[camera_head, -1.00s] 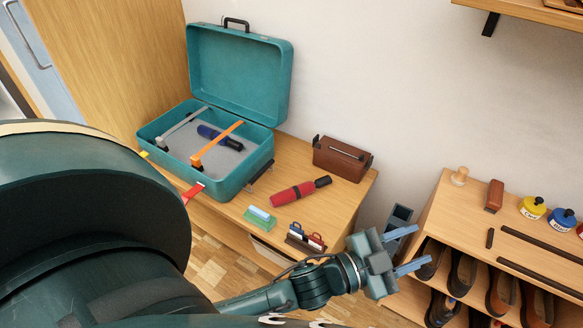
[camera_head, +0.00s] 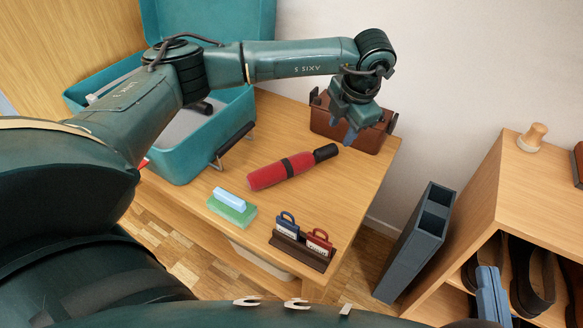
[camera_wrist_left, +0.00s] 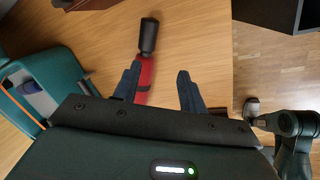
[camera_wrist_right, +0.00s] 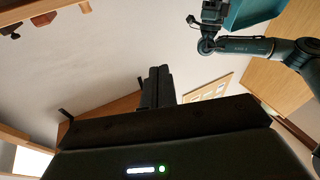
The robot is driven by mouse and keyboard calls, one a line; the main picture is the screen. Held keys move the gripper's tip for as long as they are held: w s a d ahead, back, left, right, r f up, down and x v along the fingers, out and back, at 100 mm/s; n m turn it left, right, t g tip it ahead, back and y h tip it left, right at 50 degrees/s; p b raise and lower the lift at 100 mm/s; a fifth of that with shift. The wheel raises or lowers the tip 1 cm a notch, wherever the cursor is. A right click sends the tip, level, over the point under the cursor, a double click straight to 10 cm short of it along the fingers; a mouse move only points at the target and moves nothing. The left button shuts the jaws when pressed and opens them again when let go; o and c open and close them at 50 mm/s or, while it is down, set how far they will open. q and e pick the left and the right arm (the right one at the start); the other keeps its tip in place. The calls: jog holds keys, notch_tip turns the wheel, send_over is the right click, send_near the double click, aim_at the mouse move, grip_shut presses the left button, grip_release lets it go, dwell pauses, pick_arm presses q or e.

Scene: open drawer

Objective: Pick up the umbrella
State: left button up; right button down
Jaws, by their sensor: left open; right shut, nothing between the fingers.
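The red folded umbrella (camera_head: 275,172) with a black band and black handle lies on the wooden table, its handle toward the brown box. It also shows in the left wrist view (camera_wrist_left: 146,74). My left gripper (camera_head: 343,134) is open and empty above the table, near the handle end. In the left wrist view the umbrella lies beyond and between my fingers (camera_wrist_left: 158,85), closer to the left finger; part of it is hidden. My right gripper (camera_wrist_right: 155,88) is shut and empty, facing away from the table; its blue fingers show at the head view's lower right (camera_head: 488,296).
A teal open suitcase (camera_head: 215,140) stands left of the umbrella, partly behind my left arm. A brown box (camera_head: 376,138) sits behind it. A green block (camera_head: 231,208) and a tag rack (camera_head: 300,250) lie in front. A grey holder (camera_head: 420,240) and shoe shelf (camera_head: 520,200) stand right.

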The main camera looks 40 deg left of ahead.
pick_arm(q)
jog(key=w+a, duration=0.1)
jog(key=a, duration=0.1)
jog(key=b, duration=0.3)
send_over(324, 151)
jog(key=d, duration=0.1)
jog(key=shift+y, duration=0.4)
jog(key=f, duration=0.6)
jog(key=shift+s+d+f, duration=0.1)
jog(key=shift+s+f, duration=0.05)
jog(key=shift+s, duration=0.2)
jog(key=shift+w+f, duration=0.1)
jog(key=shift+f, duration=0.35)
jog(key=b+x, duration=0.2)
jog(key=x, duration=0.1)
jog(key=shift+f, duration=0.4)
jog(key=shift+a+f+b, duration=0.25)
jog(key=shift+f+b, duration=0.05)
jog(key=shift+f, duration=0.15)
pick_arm(e)
jog(key=r+n+t+y, duration=0.1)
jog(key=r, duration=0.1)
jog(key=w+r+n+t+y, duration=0.1)
jog(key=r+y, duration=0.1)
jog(key=shift+w+n, duration=0.1)
jog(key=shift+n, duration=0.3)
pick_arm(q)
jog(key=shift+c, duration=0.3)
grip_shut()
